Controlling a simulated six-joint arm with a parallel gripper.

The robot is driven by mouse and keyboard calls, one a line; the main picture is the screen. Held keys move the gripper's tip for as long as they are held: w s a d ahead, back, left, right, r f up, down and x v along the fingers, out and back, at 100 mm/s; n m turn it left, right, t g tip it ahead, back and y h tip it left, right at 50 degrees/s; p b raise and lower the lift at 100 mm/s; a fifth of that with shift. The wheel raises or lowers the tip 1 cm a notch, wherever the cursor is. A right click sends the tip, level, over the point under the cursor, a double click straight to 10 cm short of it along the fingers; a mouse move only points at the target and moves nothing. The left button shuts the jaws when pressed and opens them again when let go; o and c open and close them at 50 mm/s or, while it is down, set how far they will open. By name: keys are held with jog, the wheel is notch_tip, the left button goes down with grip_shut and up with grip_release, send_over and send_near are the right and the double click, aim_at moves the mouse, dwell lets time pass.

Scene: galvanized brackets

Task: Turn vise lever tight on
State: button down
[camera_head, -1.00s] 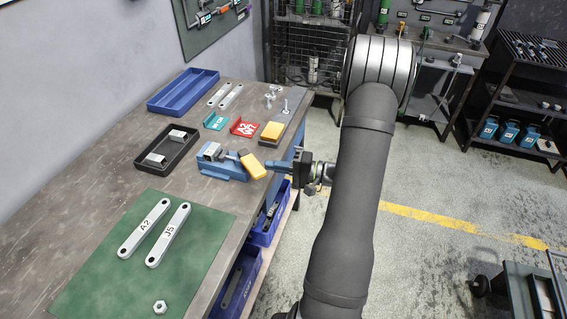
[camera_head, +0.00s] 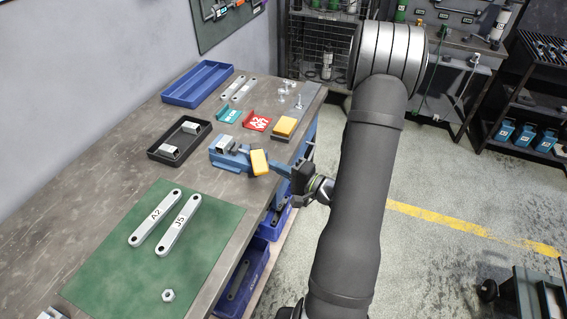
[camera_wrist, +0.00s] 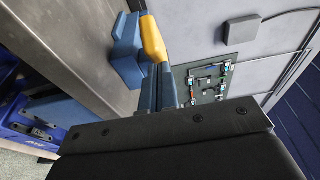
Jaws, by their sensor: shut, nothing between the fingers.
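The blue vise (camera_head: 230,158) sits at the bench's right edge, with a grey metal block (camera_head: 225,143) at its jaws. Its yellow lever handle (camera_head: 259,162) stands at the vise's right end, close to upright in the head view. My gripper (camera_head: 276,169) is shut and empty, with its blue fingers beside the handle's right side. In the wrist view the shut fingers (camera_wrist: 160,88) point at the yellow handle (camera_wrist: 153,40), with the vise (camera_wrist: 126,50) behind. Whether the fingertips touch the handle I cannot tell.
A yellow-topped block (camera_head: 284,127), a red tray (camera_head: 257,122) and a teal tray (camera_head: 228,116) lie behind the vise. A black tray (camera_head: 160,156) is left of it. A green mat (camera_head: 205,262) with two bars is in front. Blue bins (camera_head: 255,262) sit below the bench edge.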

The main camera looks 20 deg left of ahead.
aim_at(256, 174)
jog(key=shift+s+a+m+t, duration=0.3)
jog(key=shift+s+m+t, duration=0.2)
jog(key=shift+s+t, duration=0.1)
jog(key=shift+s+a, duration=0.95)
jog(key=shift+a, duration=0.05)
jog(key=shift+s+a, duration=0.65)
jog(key=shift+a, duration=0.25)
jog(key=shift+s+a, duration=0.1)
jog(key=v, duration=0.3)
jog(key=w+v, duration=0.1)
jog(key=v, duration=0.1)
jog(key=s+d, duration=0.6)
jog(key=shift+s+d, duration=0.2)
jog(key=shift+s, duration=0.1)
jog(key=shift+a, duration=0.1)
